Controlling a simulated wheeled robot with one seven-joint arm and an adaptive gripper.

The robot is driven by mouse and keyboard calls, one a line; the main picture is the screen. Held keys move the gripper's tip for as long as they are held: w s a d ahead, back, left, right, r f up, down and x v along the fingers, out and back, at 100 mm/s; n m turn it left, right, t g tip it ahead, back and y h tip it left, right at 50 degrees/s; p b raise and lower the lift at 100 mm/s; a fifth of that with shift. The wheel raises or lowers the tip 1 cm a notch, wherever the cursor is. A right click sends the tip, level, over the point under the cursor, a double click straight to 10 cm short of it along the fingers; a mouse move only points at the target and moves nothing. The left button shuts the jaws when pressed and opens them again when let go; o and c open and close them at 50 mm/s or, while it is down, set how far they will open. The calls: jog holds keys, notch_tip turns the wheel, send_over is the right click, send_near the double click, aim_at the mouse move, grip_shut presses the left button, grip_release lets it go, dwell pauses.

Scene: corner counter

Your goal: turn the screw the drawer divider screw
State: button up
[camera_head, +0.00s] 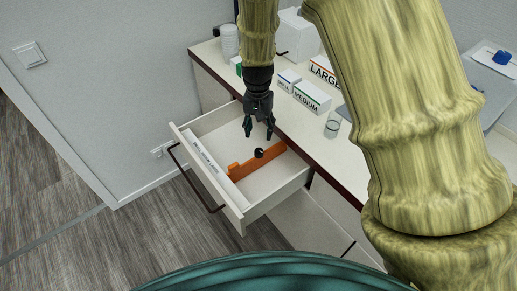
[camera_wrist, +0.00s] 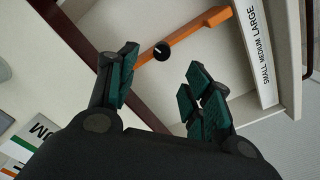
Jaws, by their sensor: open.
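The drawer (camera_head: 271,181) is pulled out from the counter and holds an orange divider (camera_head: 240,168) lying across its floor. A black round screw knob (camera_head: 259,153) sits on the divider. The knob also shows in the wrist view (camera_wrist: 161,50), with a light mark on its face, beside the orange divider (camera_wrist: 199,32). My gripper (camera_head: 258,131) points down above the drawer, near the knob and apart from it. In the wrist view my gripper (camera_wrist: 158,88) has its two fingers spread with nothing between them, and the knob lies just beyond the fingertips.
A white strip (camera_head: 209,167) lettered small, medium, large lies along the drawer front; the dark handle (camera_head: 190,178) is outside. Boxes marked LARGE (camera_head: 323,70) and MEDIUM (camera_head: 311,97) and a glass (camera_head: 333,124) stand on the counter beside my arm.

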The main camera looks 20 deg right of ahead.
aim_at(259, 150)
jog(key=m, duration=0.4)
jog(key=shift+w+f, duration=0.15)
jog(key=shift+w, duration=0.1)
jog(key=shift+f+p, duration=1.25)
jog(key=shift+f, duration=4.05)
jog(key=c, duration=1)
jog(key=shift+c, duration=0.2)
